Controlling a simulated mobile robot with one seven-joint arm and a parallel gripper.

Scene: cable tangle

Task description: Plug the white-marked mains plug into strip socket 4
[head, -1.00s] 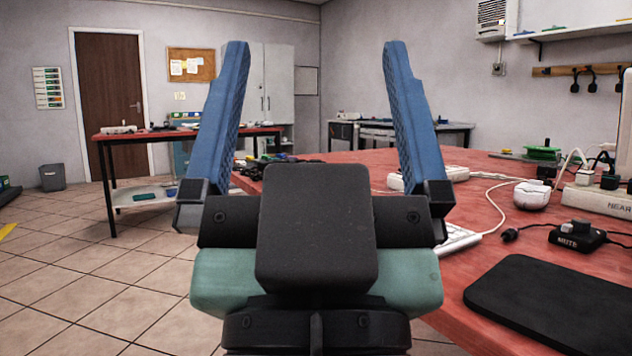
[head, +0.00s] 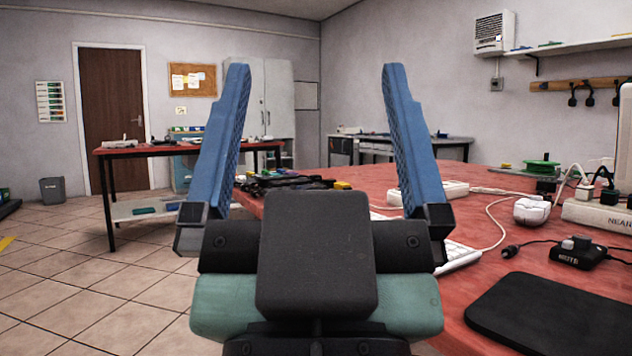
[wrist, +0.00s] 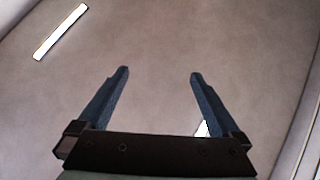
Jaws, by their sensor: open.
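My gripper (head: 315,68) is open and empty, its two blue fingers wide apart and pointing up in the head view. In the wrist view (wrist: 159,74) it has only the ceiling behind it. A pale block marked "NEAR" (head: 598,214), with plugs and leads on top, is cut off by the right edge; it may be the strip, but no socket numbers are readable. A small black plug or connector (head: 511,250) lies on the red bench in front of it, on a dark lead. I cannot make out a white mark on any plug. My gripper is apart from all of these.
The red bench (head: 480,290) carries a black mat (head: 555,312), a black box marked "MUTE" (head: 577,254), a white rounded object (head: 532,210) and a loose white cable (head: 497,222). A white keyboard-like thing (head: 460,256) is partly behind my gripper.

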